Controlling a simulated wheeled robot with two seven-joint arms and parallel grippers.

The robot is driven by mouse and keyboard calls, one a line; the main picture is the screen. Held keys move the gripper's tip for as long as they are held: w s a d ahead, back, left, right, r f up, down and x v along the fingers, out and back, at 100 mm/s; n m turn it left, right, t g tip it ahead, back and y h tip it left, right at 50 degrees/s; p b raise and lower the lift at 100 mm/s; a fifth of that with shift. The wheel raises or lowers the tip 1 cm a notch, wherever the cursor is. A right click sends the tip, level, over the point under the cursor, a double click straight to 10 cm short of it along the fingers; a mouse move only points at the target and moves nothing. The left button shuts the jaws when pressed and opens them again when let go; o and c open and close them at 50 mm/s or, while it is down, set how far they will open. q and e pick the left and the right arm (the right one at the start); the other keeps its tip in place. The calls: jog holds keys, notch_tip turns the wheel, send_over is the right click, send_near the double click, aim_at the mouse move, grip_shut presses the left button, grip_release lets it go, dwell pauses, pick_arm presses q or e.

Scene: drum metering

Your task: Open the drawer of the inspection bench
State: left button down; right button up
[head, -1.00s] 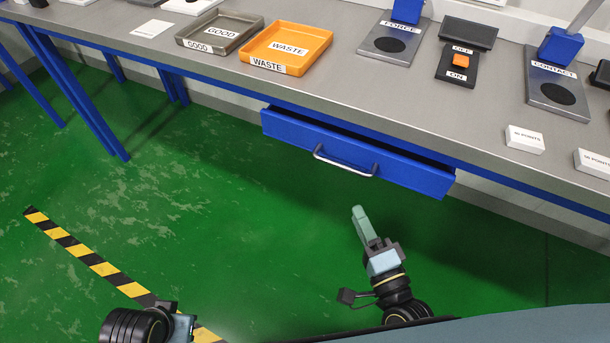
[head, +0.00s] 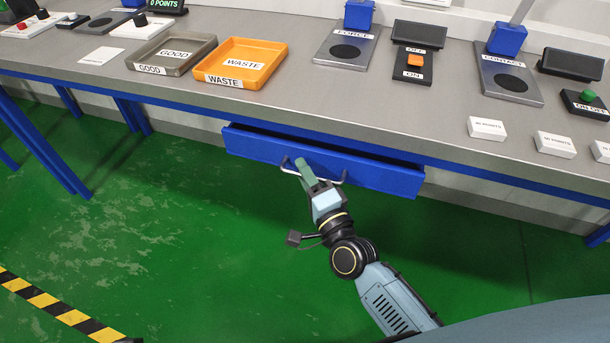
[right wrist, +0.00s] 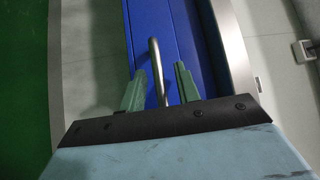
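The blue drawer (head: 240,144) hangs under the bench top (head: 420,133) and stands a little way out, with a dark gap above its front. Its silver bar handle (head: 286,164) is on the front face; the handle also shows in the right wrist view (right wrist: 156,65). My right gripper (head: 306,172) is at the handle. In the right wrist view its green fingers (right wrist: 160,88) are apart, one on each side of the bar, with a visible gap at the right finger. My left gripper is not clearly in view.
On the bench stand a grey GOOD tray (head: 139,62), an orange WASTE tray (head: 280,66), the FORCE plate (head: 330,60), the CONTACT plate (head: 530,96), switch boxes and white point blocks (head: 487,131). Blue bench legs (head: 45,150) are at the left. The green floor below the drawer is clear.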

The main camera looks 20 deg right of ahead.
grip_shut()
pick_arm(q)
jog(key=shift+r, duration=0.1)
dwell(0.4)
